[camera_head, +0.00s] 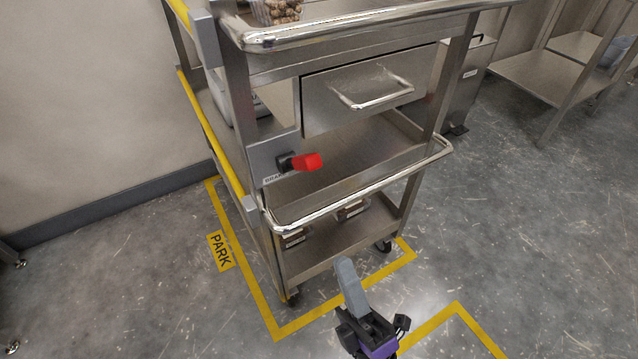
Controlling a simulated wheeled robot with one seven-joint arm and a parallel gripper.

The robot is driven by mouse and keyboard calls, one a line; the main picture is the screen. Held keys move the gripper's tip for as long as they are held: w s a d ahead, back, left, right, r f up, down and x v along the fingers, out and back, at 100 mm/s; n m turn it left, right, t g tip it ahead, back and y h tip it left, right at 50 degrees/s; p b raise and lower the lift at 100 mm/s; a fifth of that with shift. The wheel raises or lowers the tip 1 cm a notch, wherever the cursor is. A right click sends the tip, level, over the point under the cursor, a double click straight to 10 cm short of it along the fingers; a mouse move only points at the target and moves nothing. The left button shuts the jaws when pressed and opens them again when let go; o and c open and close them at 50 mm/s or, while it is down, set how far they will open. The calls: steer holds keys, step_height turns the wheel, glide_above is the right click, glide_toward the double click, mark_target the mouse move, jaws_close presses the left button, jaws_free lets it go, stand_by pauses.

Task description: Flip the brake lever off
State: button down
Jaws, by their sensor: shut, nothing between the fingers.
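The brake lever (306,162) has a red handle on a black pivot (285,163). It points right from a grey plate (268,158) on the front left post of a steel cart. A label below it is partly hidden and seems to begin "BRA". My gripper (347,268) is at the bottom centre of the head view, in front of the cart and lower in the picture than the lever. Its grey fingers are shut with nothing held. It is well apart from the lever.
The cart has a closed drawer (362,93) with a bar handle and rounded front rails (350,190) that jut out below the lever. Yellow floor lines and a PARK label (219,251) surround it. A steel bin (468,85) and a table (550,75) stand right. Floor in front is clear.

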glide_toward(308, 155)
steer(key=w, duration=0.1)
steer(key=w+a+r, duration=0.2)
steer(key=shift+w+a+r+b, duration=0.15)
steer(key=shift+w+a+b, duration=0.15)
steer(key=shift+w, duration=0.1)
steer(key=shift+d+r, duration=0.1)
stand_by(0.5)
